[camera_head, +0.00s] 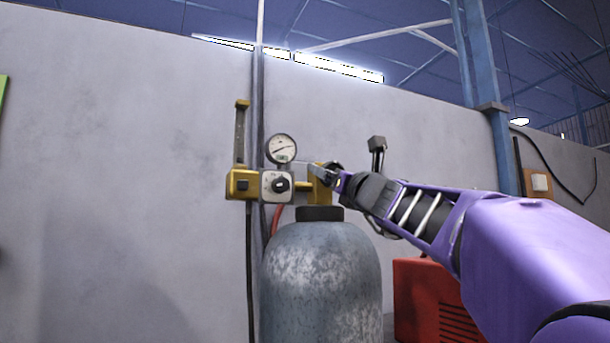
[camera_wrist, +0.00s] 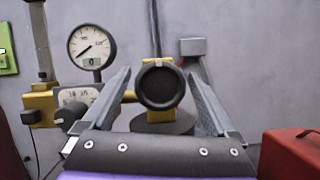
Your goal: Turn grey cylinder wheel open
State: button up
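The grey cylinder (camera_head: 320,275) stands upright against the wall, with a black collar and a brass valve (camera_head: 318,190) on top. The wheel (camera_wrist: 160,86) is a dark round knob at the middle of the wrist view, facing me in front of the brass valve. In the head view my gripper mostly covers the wheel. My gripper (camera_head: 322,172) is at valve height, reaching in from the right. In the wrist view its two fingers (camera_wrist: 160,72) are spread, one on each side of the wheel, with visible gaps. I cannot tell how deep the fingertips reach.
A round gauge (camera_head: 281,149) and a white box with a black knob (camera_head: 277,186) sit just left of the valve on brass fittings. A grey box on a bracket (camera_wrist: 193,47) is behind right. A red machine (camera_head: 425,300) stands right of the cylinder.

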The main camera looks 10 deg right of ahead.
jog(key=c, duration=1.2)
jog(key=shift+n+y, duration=0.4)
jog(key=n+g+y, duration=0.1)
jog(key=n+y, duration=0.1)
jog(key=n, duration=0.2)
jog(key=n+g+y, duration=0.1)
jog(key=n, duration=0.3)
jog(key=shift+y, duration=0.4)
jog(key=n+g+y, duration=0.1)
jog(key=n, duration=0.2)
jog(key=n+g+y+p, duration=0.1)
jog(key=n, duration=0.3)
jog(key=shift+r+g, duration=0.1)
jog(key=shift+g, duration=0.2)
jog(key=n+g+p, duration=0.1)
jog(key=n, duration=0.2)
jog(key=n+g+p, duration=0.1)
jog(key=n+p, duration=0.1)
jog(key=n, duration=0.2)
jog(key=shift+g, duration=0.4)
jog(key=n+g+p, duration=0.1)
jog(key=n, duration=0.2)
jog(key=shift+n+h+p, duration=0.3)
jog(key=shift+h, duration=0.1)
jog(key=shift+n+h+p, duration=0.4)
jog(key=shift+n+p, duration=0.15)
jog(key=shift+n, duration=0.55)
jog(key=shift+g, duration=0.3)
